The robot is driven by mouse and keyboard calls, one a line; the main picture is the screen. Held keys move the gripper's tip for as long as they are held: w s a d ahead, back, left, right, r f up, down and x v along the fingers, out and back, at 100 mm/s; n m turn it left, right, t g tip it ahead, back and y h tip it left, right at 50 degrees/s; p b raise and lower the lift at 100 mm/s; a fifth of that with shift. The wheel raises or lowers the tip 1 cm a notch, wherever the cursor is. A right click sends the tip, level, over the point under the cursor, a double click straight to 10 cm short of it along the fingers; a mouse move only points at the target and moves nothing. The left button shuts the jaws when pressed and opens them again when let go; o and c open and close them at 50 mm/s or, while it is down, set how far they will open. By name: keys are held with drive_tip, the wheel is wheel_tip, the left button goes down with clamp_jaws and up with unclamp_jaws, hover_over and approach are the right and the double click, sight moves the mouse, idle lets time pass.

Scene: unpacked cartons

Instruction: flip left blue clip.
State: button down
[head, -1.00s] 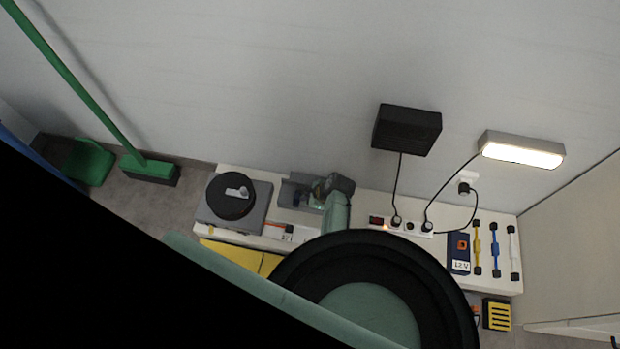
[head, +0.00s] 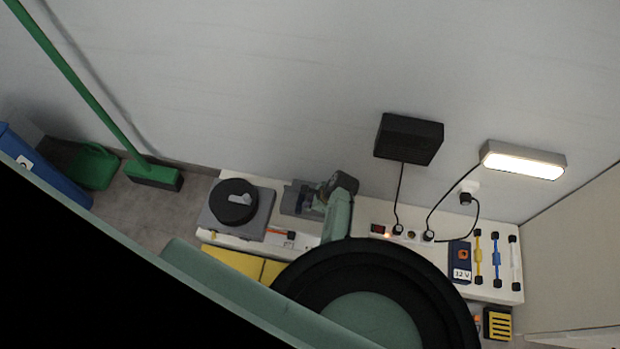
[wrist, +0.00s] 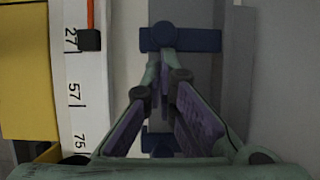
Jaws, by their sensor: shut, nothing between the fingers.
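A blue clip (wrist: 205,40) with a round knob lies across a grey strip at the top of the wrist view. My gripper (wrist: 166,52) is shut, and its fingertips reach the clip's lower edge at the knob; I cannot tell whether they touch. A second blue piece (wrist: 158,142) shows lower down, partly hidden behind my fingers. In the head view the grey plate (head: 291,206) with dark blue parts sits on the white bench, and my gripper (head: 322,196) is over its right side. The clips are too small there to tell apart.
Left of the plate are a scale strip (wrist: 75,110) with a black slider (wrist: 89,40) and a yellow block (wrist: 25,75). On the bench stand a black round dial (head: 232,205) and, to the right, sockets with cables and a blue 12 V box (head: 459,254).

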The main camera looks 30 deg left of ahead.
drive_tip(key=shift+w+r+g+p, duration=0.2)
drive_tip(key=shift+r+g+p, duration=0.15)
drive_tip(key=shift+g, duration=0.15)
drive_tip(key=shift+w+a+r+m+g+h+p, duration=0.15)
drive_tip(key=shift+r+g+p, duration=0.1)
drive_tip(key=shift+g, duration=0.2)
drive_tip(key=shift+w+r+m+g+h+p, duration=0.15)
drive_tip(key=shift+r+g, duration=0.1)
drive_tip(key=shift+g, duration=0.2)
drive_tip(key=shift+w+a+r+p, duration=0.2)
drive_tip(key=shift+w+r+p, duration=0.3)
drive_tip(key=shift+w+r, duration=0.2)
drive_tip(key=shift+w+a+r, duration=0.15)
drive_tip(key=shift+w+r, duration=0.2)
drive_tip(key=shift+w, duration=0.15)
drive_tip(key=shift+w+a+r, duration=0.1)
drive_tip(key=shift+w, duration=0.3)
drive_tip(key=shift+r, duration=0.1)
drive_tip(key=shift+r+p, duration=0.7)
drive_tip(key=shift+p, duration=0.3)
